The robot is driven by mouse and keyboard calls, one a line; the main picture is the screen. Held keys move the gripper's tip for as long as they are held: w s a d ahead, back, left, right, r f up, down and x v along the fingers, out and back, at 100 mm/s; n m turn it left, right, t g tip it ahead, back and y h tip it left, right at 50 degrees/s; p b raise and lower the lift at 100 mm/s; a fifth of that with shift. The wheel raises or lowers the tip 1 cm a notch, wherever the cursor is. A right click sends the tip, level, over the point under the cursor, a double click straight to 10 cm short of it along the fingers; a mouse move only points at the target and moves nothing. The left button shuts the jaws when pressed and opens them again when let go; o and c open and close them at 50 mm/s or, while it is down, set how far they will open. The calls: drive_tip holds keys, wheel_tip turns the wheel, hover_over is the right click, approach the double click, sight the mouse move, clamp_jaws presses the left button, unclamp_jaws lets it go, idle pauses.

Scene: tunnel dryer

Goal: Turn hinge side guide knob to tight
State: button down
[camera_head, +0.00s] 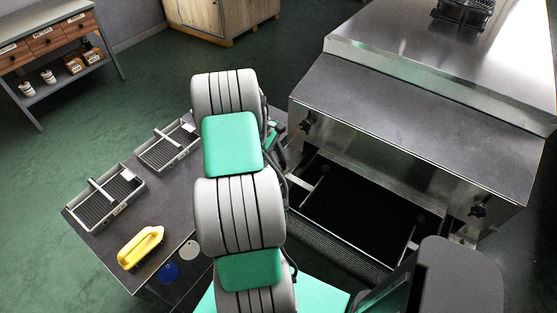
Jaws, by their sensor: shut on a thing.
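The dryer (430,115) shows two dark star-shaped knobs on its front. The left knob (306,125) is at the left end of the opening and the right knob (478,210) is at the right end. I cannot tell which is on the hinge side, or how tight either is. Light guide bars (312,187) show inside the opening. My arm rises through the middle of the view and bends down toward the left knob. My gripper (279,150) shows only in part beside the arm, close to the left knob. It is shut, but its fingertips and what they hold are hidden.
A dark table (168,215) at left holds two wire-mesh trays (106,200) (168,146) and a yellow handled object (141,247). A dark conveyor (360,215) leads into the dryer. A workbench (45,45) and wooden cabinet (215,15) stand behind. Green floor at left is clear.

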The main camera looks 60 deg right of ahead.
drive_tip(key=m, duration=0.2)
drive_tip(key=m+y, duration=0.1)
drive_tip(key=shift+d+m+y, duration=0.2)
drive_tip(key=shift+m+y, duration=0.1)
drive_tip(key=shift+m, duration=0.1)
drive_tip(key=m+b, duration=0.1)
drive_tip(key=m, duration=0.1)
drive_tip(key=shift+s+d+f+m+t+y, duration=0.1)
drive_tip(key=shift+m+t+y, duration=0.2)
drive_tip(key=shift+t+y, duration=0.1)
drive_tip(key=m+y+b, duration=0.1)
drive_tip(key=m+b, duration=0.2)
drive_tip(key=shift+d+f+t, duration=0.1)
drive_tip(key=shift+t, duration=0.2)
drive_tip(key=shift+s+m+t+y+b, duration=0.1)
drive_tip(key=shift+m+t+y+b, duration=0.2)
drive_tip(key=shift+m+b, duration=0.7)
drive_tip(key=shift+r, duration=0.2)
drive_tip(key=c, duration=1)
unclamp_jaws()
